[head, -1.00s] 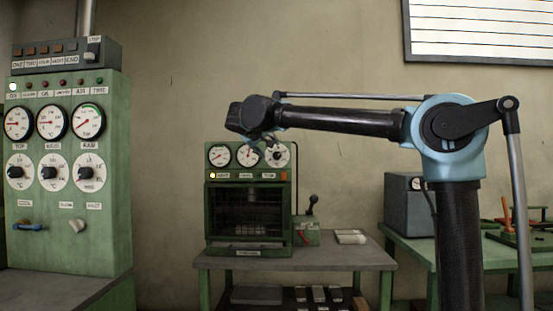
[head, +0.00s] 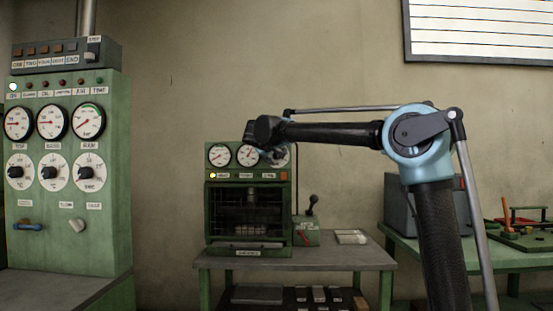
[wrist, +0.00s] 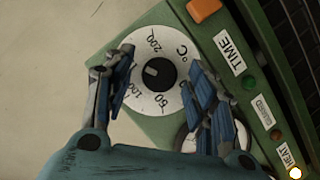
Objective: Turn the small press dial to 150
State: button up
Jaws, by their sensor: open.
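The small press (head: 208,205) is a green cabinet on the grey bench. Its white dial (wrist: 178,42) with a black knob (wrist: 160,74) fills the middle of the wrist view. Marks for 200, 100 and 50 and a °C sign show. The 150 mark is not readable, and the knob's exact setting is hard to tell. My gripper (wrist: 163,98) is open, its fingers on either side of the dial, with the knob between them and no visible contact. In the head view my gripper (head: 272,152) covers most of the dial at the press's top right.
A gauge (wrist: 186,140) sits beside the dial, partly behind my right finger. TIME (wrist: 229,54) and HEAT labels, an orange button (wrist: 206,9) and lamps line the panel. Another green bench (head: 440,245) is at right.

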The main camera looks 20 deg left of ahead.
jog(key=c, duration=1.1)
jog(key=shift+o, duration=0.2)
jog(key=shift+n+h, duration=0.3)
jog(key=shift+n, duration=0.1)
jog(key=o, duration=1.1)
jog(key=shift+c, duration=0.2)
jog(key=v, duration=1.1)
jog(key=shift+s, duration=0.45)
